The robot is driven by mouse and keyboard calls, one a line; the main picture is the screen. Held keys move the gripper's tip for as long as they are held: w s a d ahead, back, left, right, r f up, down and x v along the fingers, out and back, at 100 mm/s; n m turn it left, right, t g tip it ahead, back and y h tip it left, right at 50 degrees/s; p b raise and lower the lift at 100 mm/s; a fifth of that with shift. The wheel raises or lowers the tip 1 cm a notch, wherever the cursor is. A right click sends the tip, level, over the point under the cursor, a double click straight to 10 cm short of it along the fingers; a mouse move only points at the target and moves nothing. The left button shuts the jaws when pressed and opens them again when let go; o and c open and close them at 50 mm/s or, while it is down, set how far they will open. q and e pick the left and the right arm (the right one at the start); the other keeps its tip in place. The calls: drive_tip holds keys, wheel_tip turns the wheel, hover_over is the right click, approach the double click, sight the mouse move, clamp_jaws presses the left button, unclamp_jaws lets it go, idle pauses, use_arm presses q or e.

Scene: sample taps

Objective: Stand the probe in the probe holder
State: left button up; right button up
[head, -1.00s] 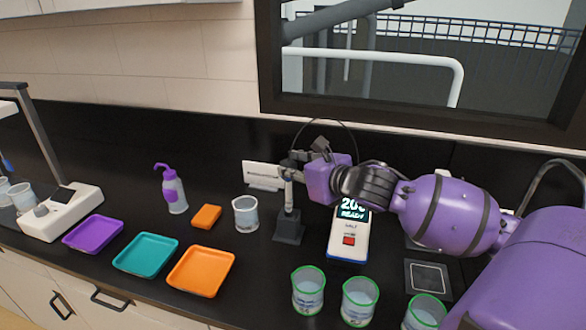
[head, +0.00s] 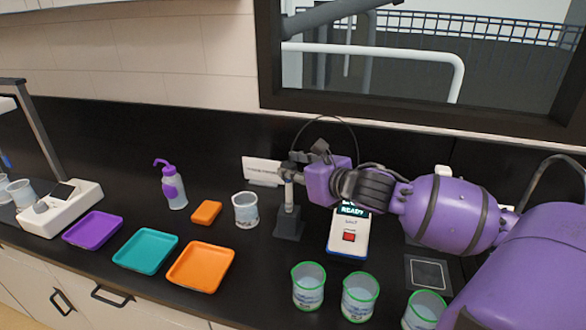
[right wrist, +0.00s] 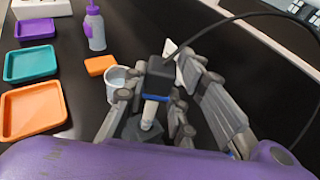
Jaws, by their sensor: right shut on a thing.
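The probe (head: 289,194) is upright, a slim light-coloured rod under my right gripper (head: 287,173). In the right wrist view the probe (right wrist: 152,110) has a dark cap with a cable, a white body and a blue band. My right gripper (right wrist: 158,90) is shut around its upper part. The probe holder (head: 289,226), a dark block with a square base, stands directly below; its base also shows in the right wrist view (right wrist: 141,132). The probe's lower end meets the holder, but how deep it sits is hidden. My left gripper is not in view.
The meter (head: 348,236) stands right of the holder, partly under my right arm. A clear beaker (head: 246,211) stands close on the left. Several green-rimmed beakers (head: 308,287) line the front edge. An orange tray (head: 201,267) lies front left. A white sign (head: 262,171) stands behind.

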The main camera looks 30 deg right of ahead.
sight(291, 189)
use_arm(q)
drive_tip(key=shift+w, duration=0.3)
use_arm(e)
drive_tip(key=shift+f+b, duration=0.65)
drive_tip(key=shift+f, duration=2.3)
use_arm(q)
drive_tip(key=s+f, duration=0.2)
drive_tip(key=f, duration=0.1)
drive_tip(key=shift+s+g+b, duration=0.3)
use_arm(e)
drive_tip(key=shift+f, duration=0.15)
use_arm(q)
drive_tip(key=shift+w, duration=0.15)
